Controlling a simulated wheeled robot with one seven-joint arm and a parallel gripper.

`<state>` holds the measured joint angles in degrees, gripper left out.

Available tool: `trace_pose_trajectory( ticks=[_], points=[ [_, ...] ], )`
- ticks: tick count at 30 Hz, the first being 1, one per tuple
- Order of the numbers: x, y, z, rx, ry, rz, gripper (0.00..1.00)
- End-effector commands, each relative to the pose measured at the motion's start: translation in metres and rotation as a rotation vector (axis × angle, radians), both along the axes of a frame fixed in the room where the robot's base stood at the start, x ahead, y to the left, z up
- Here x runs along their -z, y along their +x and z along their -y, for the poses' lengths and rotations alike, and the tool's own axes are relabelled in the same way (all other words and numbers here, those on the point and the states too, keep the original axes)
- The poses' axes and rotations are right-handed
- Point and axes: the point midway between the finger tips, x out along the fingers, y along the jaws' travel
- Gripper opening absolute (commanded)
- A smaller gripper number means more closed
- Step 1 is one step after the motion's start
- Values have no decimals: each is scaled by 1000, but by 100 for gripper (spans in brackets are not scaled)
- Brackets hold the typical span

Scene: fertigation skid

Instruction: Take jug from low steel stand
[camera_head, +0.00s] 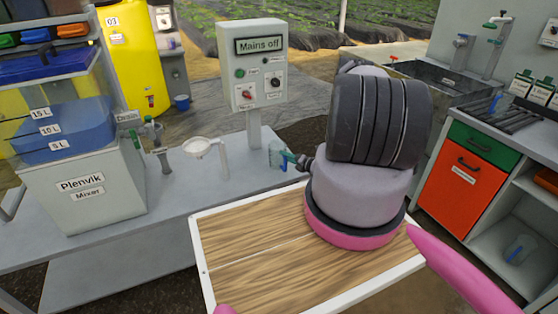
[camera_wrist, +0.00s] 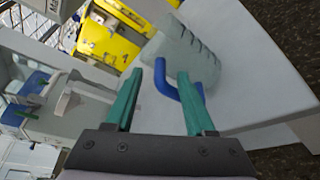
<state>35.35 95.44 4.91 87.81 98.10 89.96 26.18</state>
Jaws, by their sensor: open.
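The jug (camera_head: 276,153) is clear with a blue handle. In the head view it is at the right end of the grey steel surface (camera_head: 205,195), partly hidden by my gripper (camera_head: 290,158). In the wrist view the jug (camera_wrist: 188,52) appears tilted, with measuring marks on its wall. Its blue handle (camera_wrist: 181,97) shows around and between the green fingers of my gripper (camera_wrist: 171,74). The fingers are open and apart. I cannot tell whether either finger touches the handle.
A white strainer-like cup (camera_head: 198,147) on a post stands left of the jug. The Mains off panel (camera_head: 258,65) rises behind it. The Plenvik mixer (camera_head: 85,188) stands at the left. Another clear jug (camera_head: 520,248) sits in the right cabinet.

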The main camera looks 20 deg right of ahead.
Motion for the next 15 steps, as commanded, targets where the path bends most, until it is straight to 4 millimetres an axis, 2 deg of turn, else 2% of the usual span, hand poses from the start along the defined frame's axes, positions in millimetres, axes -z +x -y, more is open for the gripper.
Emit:
trace_pose_trajectory(
  ticks=[3, 4, 6, 8, 15],
  points=[
    [0, 0, 0, 0, 0, 0, 55],
    [0, 0, 0, 0, 0, 0, 47],
    [0, 0, 0, 0, 0, 0, 20],
    [0, 0, 0, 0, 0, 0, 0],
    [0, -1, 1, 1, 0, -1, 0]
  ],
)
